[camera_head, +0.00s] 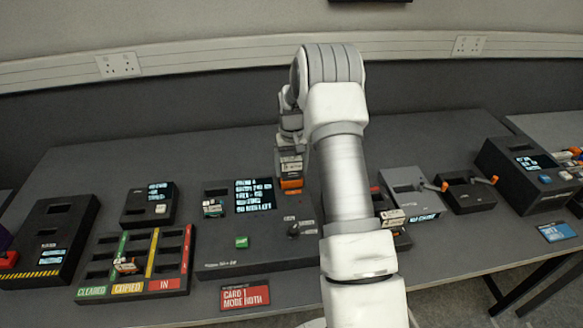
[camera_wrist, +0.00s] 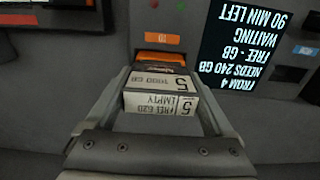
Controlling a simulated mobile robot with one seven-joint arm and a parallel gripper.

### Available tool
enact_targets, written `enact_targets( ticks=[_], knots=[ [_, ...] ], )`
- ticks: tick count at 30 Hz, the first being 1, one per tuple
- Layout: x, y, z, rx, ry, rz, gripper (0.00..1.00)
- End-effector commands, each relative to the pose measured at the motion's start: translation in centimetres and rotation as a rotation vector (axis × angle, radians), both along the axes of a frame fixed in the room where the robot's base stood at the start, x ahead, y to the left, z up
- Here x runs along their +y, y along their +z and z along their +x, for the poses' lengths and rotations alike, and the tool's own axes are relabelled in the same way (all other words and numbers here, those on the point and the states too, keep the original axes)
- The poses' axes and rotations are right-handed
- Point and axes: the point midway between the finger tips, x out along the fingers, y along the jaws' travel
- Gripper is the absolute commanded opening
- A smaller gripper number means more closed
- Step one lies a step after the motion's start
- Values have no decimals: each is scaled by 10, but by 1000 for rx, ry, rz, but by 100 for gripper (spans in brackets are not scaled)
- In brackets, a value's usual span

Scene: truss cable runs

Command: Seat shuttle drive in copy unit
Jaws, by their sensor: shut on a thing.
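The shuttle drive (camera_wrist: 160,102) is a pale block labelled 5, 1000 GB, free 620, empty, with a dark body and an orange end. My gripper (camera_wrist: 163,75) is shut on it, one finger along each side. The orange end meets the recess under a small orange tag (camera_wrist: 163,38). I cannot tell whether it is inside the slot or how deep. The screen reads from 4, needs 240 GB, waiting, 90 min left.
Another cartridge (camera_head: 212,208) sits at the copy unit's left. A colour-striped rack (camera_head: 173,284) marked cleared, copied, in holds a cartridge (camera_head: 125,265). Grey and dark devices (camera_head: 410,186) stand to the right. My arm hides part of the unit's right side. A red card (camera_head: 245,295) lies in front.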

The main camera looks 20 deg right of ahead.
Motion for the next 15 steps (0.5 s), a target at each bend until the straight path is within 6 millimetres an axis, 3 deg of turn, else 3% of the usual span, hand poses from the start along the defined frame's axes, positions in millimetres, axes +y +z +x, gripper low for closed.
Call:
enact_targets(
  ticks=[15],
  knots=[
    [0, -9, 0, -1, 0, 0, 8]
  ],
)
